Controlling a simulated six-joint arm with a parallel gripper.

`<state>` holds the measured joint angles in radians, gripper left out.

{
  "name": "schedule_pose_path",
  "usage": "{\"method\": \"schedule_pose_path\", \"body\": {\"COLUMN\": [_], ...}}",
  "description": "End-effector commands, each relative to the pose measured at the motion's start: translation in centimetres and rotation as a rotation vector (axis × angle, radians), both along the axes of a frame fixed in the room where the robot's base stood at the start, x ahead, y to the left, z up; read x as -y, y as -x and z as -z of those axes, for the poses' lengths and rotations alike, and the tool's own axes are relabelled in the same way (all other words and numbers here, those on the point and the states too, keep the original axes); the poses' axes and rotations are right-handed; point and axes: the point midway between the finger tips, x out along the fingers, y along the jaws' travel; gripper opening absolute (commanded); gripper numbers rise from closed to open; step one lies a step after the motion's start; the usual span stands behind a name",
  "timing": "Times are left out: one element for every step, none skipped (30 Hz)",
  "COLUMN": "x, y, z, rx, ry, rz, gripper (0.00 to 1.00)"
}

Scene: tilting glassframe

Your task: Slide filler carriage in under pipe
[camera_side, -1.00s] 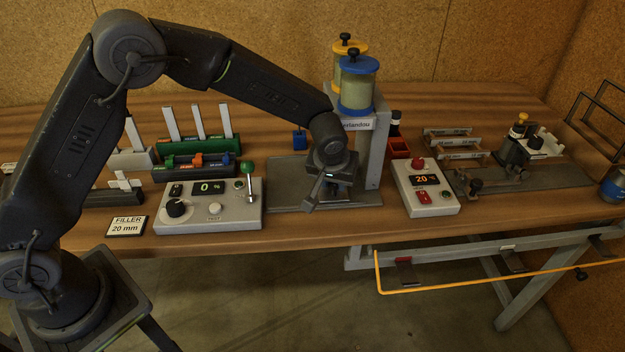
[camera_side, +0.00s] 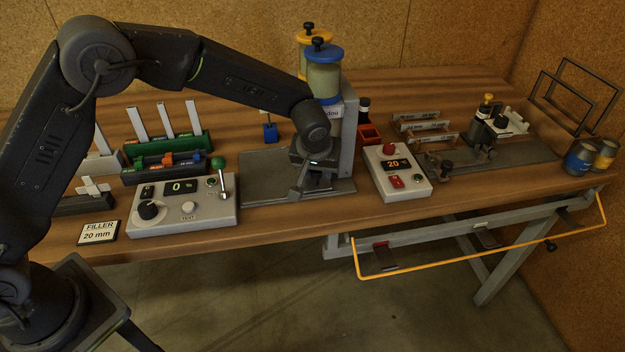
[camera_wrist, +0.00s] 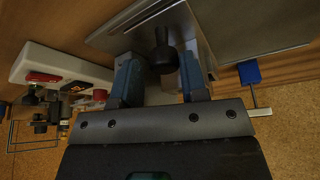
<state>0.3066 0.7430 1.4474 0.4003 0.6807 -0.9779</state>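The filler station's grey base plate (camera_side: 262,183) lies on the bench, with an upright grey column (camera_side: 349,130) at its right carrying yellow-topped and blue-topped containers (camera_side: 323,75). My gripper (camera_side: 313,163) is low over the plate, left of the column, and hides most of what is under it there. In the wrist view my gripper (camera_wrist: 163,82) has its two blue-grey fingers apart, one on each side of a black round knob (camera_wrist: 163,52). Gaps show between knob and fingers. The knob seems to belong to the carriage, whose body is mostly hidden.
A control box (camera_side: 183,210) with a lever stands left of the plate. A second box (camera_side: 404,174) with a red button stands to the right. A FILLER 20 mm sign (camera_side: 98,233) lies at front left. An orange rail (camera_side: 480,262) runs below the bench's front edge.

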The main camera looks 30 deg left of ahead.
Motion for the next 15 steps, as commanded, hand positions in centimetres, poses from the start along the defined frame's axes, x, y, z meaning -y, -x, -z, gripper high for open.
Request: {"method": "schedule_pose_path", "body": {"x": [0.2,0.3,0.4,0.5,0.6,1.1,1.4,1.6,1.9,2.2,2.5,2.8,3.0,3.3,3.6], "y": [0.1,0.3,0.5,0.7,1.0,2.1,2.8,3.5,4.3,5.0,5.7,6.5,7.2,7.7,8.5], "z": [-0.8,-1.1,-1.8,-2.3,-2.8,-2.5,-2.5,-2.5,-2.5,-2.5,-2.5,-2.5,-2.4,-2.4,-2.4], "rx": [0.005,0.006,0.007,0.007,0.007,0.002,0.002,0.002,0.003,0.003,0.002,0.002,0.001,0.002,0.001], "ry": [0.003,0.004,0.003,0.004,0.004,0.002,0.002,0.002,0.002,0.002,0.002,0.002,0.001,0.002,0.001], "rz": [0.002,0.002,0.002,0.004,0.004,0.006,0.005,0.007,0.006,0.007,0.006,0.005,0.007,0.005,0.005], "gripper": [0.39,0.39,0.39,0.39,0.39,0.39,0.39,0.39,0.39,0.39,0.39,0.39,0.39,0.39,0.39]}}
